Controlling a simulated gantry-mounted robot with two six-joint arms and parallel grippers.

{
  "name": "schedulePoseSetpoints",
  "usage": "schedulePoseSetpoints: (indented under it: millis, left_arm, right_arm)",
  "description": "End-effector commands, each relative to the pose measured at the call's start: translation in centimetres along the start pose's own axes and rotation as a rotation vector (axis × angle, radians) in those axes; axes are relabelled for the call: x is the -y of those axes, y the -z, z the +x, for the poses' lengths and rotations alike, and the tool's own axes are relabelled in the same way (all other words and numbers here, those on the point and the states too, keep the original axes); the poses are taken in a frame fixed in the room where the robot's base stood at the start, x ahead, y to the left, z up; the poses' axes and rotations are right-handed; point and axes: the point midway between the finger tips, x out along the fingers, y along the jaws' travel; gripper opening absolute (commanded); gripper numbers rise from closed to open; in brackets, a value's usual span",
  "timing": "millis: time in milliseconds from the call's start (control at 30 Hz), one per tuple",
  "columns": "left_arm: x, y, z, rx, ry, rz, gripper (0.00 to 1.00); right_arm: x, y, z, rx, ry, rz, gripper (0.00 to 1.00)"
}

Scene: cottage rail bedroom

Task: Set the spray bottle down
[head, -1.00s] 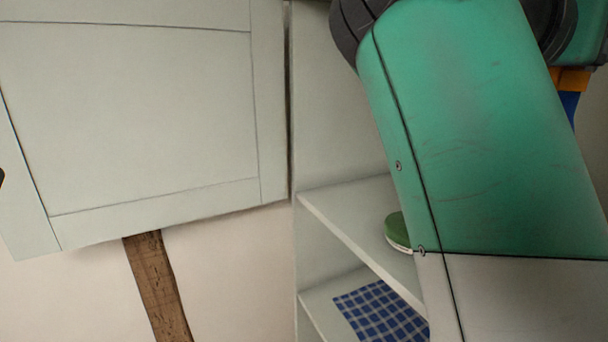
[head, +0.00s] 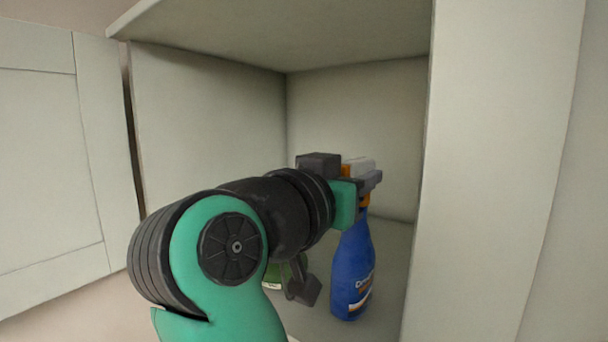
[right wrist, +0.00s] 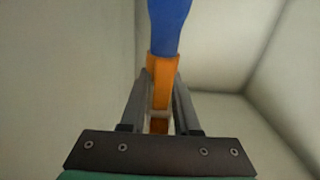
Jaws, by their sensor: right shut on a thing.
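The spray bottle (head: 352,275) has a blue body with a label and an orange and white head. It is upright inside the open cabinet, over the shelf. My right gripper (head: 368,180) is shut on its head. The right wrist view shows the blue bottle (right wrist: 170,28) and its orange neck between the two fingers of my right gripper (right wrist: 162,85). I cannot tell whether the bottle's base touches the shelf. My left gripper is not in view.
The cabinet shelf (head: 388,255) has a back wall, side panels and a top board close around my arm. A green item (head: 277,278) stands left of the bottle, partly hidden by my arm. A cabinet door (head: 45,170) is on the left.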

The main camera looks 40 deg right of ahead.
Motion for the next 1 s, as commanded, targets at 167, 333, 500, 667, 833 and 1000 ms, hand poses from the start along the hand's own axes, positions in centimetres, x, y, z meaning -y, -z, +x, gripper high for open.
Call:
schedulePoseSetpoints:
  millis: [167, 333, 500, 667, 833, 1000]
  left_arm:
    - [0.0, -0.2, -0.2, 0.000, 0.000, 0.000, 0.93]
    - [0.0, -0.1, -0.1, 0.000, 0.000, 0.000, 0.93]
    - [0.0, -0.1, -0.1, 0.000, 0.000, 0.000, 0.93]
    - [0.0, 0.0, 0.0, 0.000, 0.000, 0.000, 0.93]
    - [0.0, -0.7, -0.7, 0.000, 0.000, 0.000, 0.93]
    - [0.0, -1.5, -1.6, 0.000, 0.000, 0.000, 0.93]
  right_arm:
    - [0.0, -0.2, 0.0, -0.002, 0.000, 0.001, 0.00]
    - [0.0, -0.2, 0.0, 0.000, 0.000, 0.000, 0.57]
    - [0.0, -0.2, 0.0, 0.000, 0.000, 0.000, 0.60]
    - [0.0, 0.0, 0.0, 0.000, 0.000, 0.001, 0.60]
    - [0.1, -0.2, -2.1, 0.000, 0.005, 0.001, 0.60]
    - [0.1, -0.3, -6.3, 0.001, 0.006, 0.000, 0.60]
